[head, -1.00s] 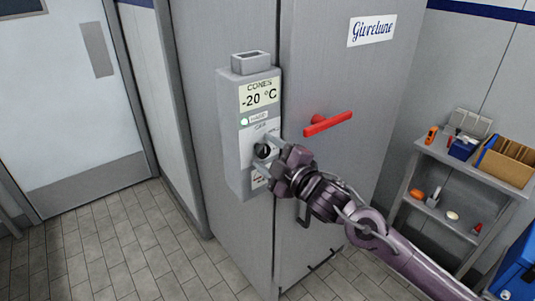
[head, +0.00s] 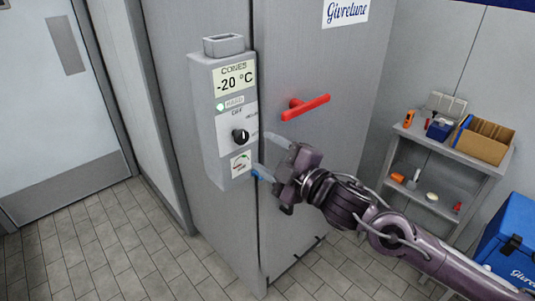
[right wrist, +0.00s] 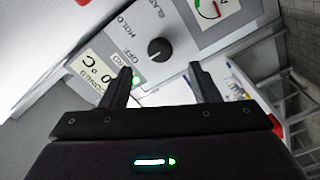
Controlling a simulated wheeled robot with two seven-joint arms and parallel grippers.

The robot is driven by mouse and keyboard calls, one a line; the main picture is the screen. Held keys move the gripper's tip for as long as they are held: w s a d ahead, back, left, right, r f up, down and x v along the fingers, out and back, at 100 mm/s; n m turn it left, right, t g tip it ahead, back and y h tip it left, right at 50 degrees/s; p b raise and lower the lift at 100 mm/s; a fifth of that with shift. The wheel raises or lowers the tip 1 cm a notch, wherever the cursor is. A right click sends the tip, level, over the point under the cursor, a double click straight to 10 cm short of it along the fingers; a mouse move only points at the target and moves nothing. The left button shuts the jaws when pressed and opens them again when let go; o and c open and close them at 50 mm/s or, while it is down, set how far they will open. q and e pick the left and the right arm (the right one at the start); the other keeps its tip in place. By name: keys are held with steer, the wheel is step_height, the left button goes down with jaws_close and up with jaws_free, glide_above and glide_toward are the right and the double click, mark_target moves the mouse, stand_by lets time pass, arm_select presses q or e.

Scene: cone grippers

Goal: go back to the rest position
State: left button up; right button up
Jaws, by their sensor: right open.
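My right gripper (head: 270,156) is open and empty in the head view, in front of the grey cabinet and just right of the control box (head: 205,120). The black knob (head: 240,136) is on the box's front, clear of the fingers. In the right wrist view the open fingers (right wrist: 162,82) point toward the box, and the knob (right wrist: 161,51) shows beyond them with nothing between them. The display (head: 234,78) reads -20 °C, and a green light (head: 220,107) is lit beside HARD. My left gripper is not in view.
A red handle (head: 305,107) sticks out from the cabinet door (head: 320,65) above my right gripper. A grey shelf (head: 432,147) with boxes and small items stands at right, a blue cooler (head: 515,240) at lower right. Tiled floor (head: 110,240) is free at left.

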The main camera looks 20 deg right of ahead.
steer(key=shift+f, duration=0.1)
steer(key=s+d+f+m+g+h, duration=0.1)
steer(key=s+f+m+g+h, duration=0.3)
steer(key=f, duration=0.4)
steer(key=s+d+f+m+g+h, duration=0.1)
steer(key=s+f+m+g+h, duration=0.15)
steer(key=f+m, duration=0.4)
steer(key=s+a+f+m+g, duration=0.35)
steer(key=s+f+g, duration=0.35)
steer(key=s+f, duration=0.6)
steer(key=s+f+g, duration=0.1)
steer(key=s+f, duration=0.1)
steer(key=f, duration=1.2)
steer(key=s+f, duration=0.2)
steer(key=f, duration=1.1)
steer(key=s+d+f, duration=0.2)
steer(key=s+f, duration=0.7)
steer(key=s+d+f+g, duration=0.1)
steer(key=s+d+f, duration=0.1)
steer(key=s+f, duration=0.7)
steer(key=shift+s+d+f, duration=0.15)
steer(key=shift+s, duration=0.45)
